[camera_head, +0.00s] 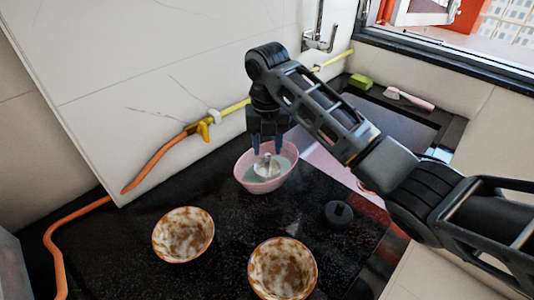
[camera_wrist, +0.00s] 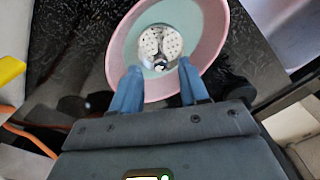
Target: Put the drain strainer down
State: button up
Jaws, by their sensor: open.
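The drain strainer (camera_head: 267,168), a shiny metal disc with small holes, lies inside a pink bowl (camera_head: 244,179) with a pale green inside. In the wrist view, the strainer (camera_wrist: 159,47) shows near the middle of the bowl (camera_wrist: 120,45). My gripper (camera_head: 267,150) points down over the bowl, its fingers reaching into the bowl's opening. In the wrist view, my gripper's (camera_wrist: 160,70) two blue fingertips are apart on either side of the strainer's near edge. I cannot tell whether they touch it.
Two brown-stained bowls (camera_head: 183,234) (camera_head: 282,269) stand on the black counter (camera_head: 215,277) in front. A round black object (camera_head: 338,213) sits to the right. A yellow and orange hose (camera_head: 160,160) runs along the wall behind. A green sponge (camera_head: 361,81) and a brush (camera_head: 409,98) lie at the back right.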

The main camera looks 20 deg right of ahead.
aim_at(267, 154)
notch_tip(267, 154, up, 9)
jog(key=p, duration=0.1)
jog(key=shift+f, duration=0.15)
